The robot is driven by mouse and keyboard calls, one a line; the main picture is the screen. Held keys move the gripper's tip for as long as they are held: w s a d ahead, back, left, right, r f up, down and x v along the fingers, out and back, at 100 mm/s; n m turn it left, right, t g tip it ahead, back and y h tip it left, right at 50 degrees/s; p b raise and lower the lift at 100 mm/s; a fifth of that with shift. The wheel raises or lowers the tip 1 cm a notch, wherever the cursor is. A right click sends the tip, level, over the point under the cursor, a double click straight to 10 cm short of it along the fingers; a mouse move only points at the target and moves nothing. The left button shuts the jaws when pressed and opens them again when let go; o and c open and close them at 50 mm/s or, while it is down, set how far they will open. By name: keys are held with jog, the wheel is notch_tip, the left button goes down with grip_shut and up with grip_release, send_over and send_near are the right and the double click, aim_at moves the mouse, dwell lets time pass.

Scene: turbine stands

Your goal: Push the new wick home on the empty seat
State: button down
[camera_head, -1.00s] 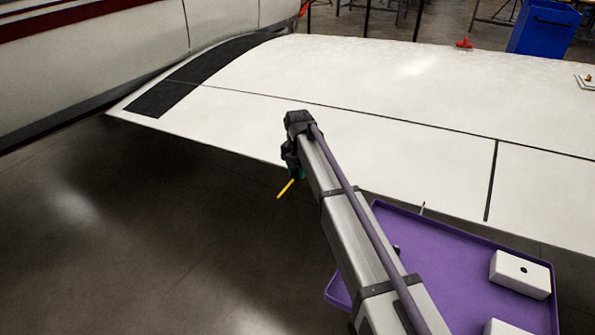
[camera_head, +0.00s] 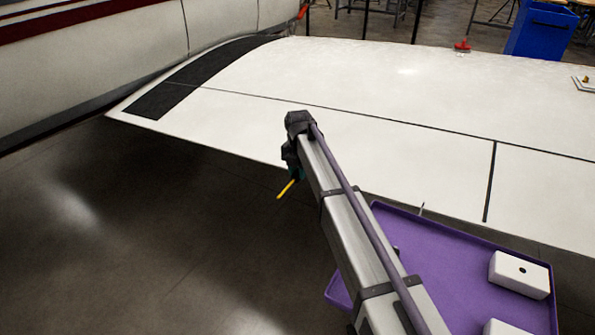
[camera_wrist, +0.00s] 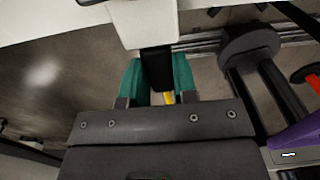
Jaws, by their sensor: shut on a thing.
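My gripper (camera_head: 294,171) has teal fingers and is at the near edge of the white wing (camera_head: 380,150) in the head view. A thin yellow rod (camera_head: 286,190), which looks like the new wick, sticks out of it down and to the left. In the wrist view the teal fingers of my gripper (camera_wrist: 157,78) are shut on a black piece (camera_wrist: 156,66), with a bit of the yellow rod (camera_wrist: 168,98) below it. A white part (camera_wrist: 143,22) lies beyond the black piece. I cannot tell whether they touch. The empty seat cannot be made out.
A purple tray (camera_head: 420,240) with white blocks (camera_head: 519,275) stands at the lower right. A thin grey rod (camera_head: 421,209) shows at the wing edge above it. The white fuselage (camera_head: 90,60) is at upper left, a blue bin (camera_head: 540,30) at the back. Floor at left is clear.

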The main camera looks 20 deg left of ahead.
jog(key=c, duration=1.3)
grip_release()
jog(key=shift+w+r, duration=0.15)
jog(key=shift+w, duration=0.3)
jog(key=shift+c, duration=0.2)
jog(key=o, duration=0.3)
jog(key=shift+w+d, duration=0.15)
jog(key=shift+d, duration=0.05)
jog(key=o, duration=0.4)
jog(key=shift+s+a, duration=0.1)
jog(key=shift+s, duration=0.15)
notch_tip(320, 180, up, 7)
jog(key=p, duration=0.7)
